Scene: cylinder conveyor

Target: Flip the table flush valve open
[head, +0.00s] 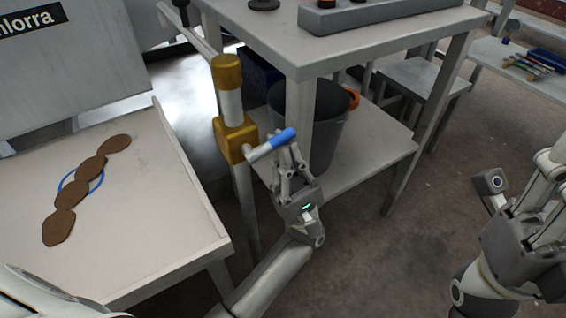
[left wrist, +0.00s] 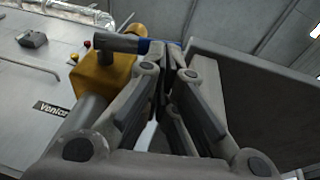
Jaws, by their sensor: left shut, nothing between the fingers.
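The flush valve (head: 236,140) is a gold block on a grey pipe at the table's near left corner. Its short grey lever with a blue grip (head: 280,138) sticks out to the right, tilted slightly up. My left gripper (head: 284,158) is shut and empty, with its fingertips just below the blue grip; I cannot tell if they touch it. In the left wrist view the valve body (left wrist: 105,72) is yellow, and the blue grip (left wrist: 144,46) lies just beyond the fingertips (left wrist: 165,55). My right gripper (head: 500,215) is at the right edge, away from the valve; its finger opening is unclear.
A grey table (head: 270,45) with a lower shelf stands behind the valve. A dark bucket (head: 325,120) sits on the shelf. At left, a pale tray-like surface (head: 130,225) holds several brown pieces. Bare floor lies at the lower middle.

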